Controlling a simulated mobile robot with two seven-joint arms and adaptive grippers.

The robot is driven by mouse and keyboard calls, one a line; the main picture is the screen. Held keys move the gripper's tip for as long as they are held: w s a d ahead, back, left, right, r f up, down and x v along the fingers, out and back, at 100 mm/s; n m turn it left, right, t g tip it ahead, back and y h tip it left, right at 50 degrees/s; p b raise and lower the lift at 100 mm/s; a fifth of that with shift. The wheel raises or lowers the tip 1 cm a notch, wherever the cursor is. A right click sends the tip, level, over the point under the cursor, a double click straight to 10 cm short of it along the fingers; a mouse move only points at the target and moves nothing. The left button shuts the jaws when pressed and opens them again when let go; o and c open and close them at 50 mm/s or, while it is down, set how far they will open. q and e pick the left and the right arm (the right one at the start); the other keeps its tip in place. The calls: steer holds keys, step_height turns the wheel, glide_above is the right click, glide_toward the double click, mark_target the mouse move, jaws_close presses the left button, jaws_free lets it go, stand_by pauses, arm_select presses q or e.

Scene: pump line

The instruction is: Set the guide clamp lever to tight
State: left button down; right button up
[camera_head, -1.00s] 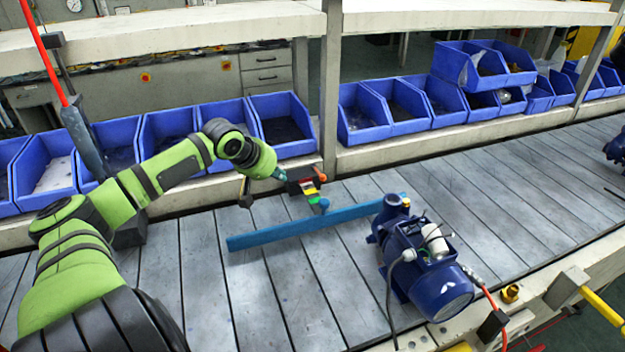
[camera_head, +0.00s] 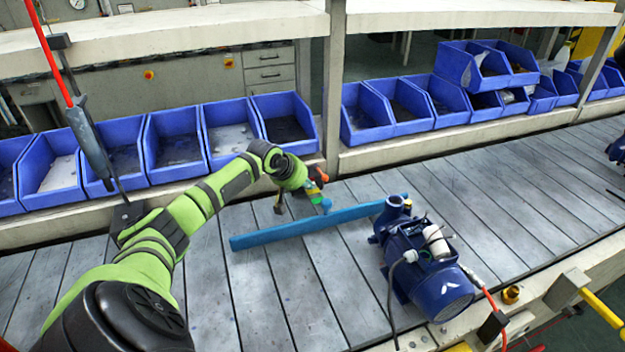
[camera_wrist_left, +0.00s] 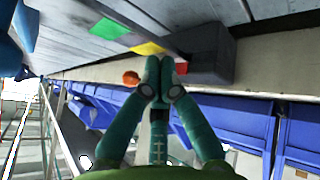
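The guide clamp by the blue guide rail (camera_head: 290,232) is mostly hidden behind my left wrist in the head view. In the left wrist view the clamp's dark block (camera_wrist_left: 212,58) has green (camera_wrist_left: 110,28), yellow (camera_wrist_left: 147,48) and red (camera_wrist_left: 181,68) patches, and the orange knob (camera_wrist_left: 130,78) is just left of my fingertips. My left gripper (camera_wrist_left: 158,80) has its fingertips together with nothing visible between them; contact with the knob cannot be told. My right gripper is out of view.
A blue pump (camera_head: 428,272) stands on the slatted line to the right of the rail. Blue bins (camera_head: 283,122) line the shelf behind the clamp. A dark hanging tool (camera_head: 92,145) is beside my left arm. The slats in front of the rail are clear.

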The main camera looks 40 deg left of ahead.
arm_select(q)
steer(key=shift+w+d+r, duration=0.25)
steer(key=shift+w+d, duration=0.4)
steer(key=shift+w, duration=0.1)
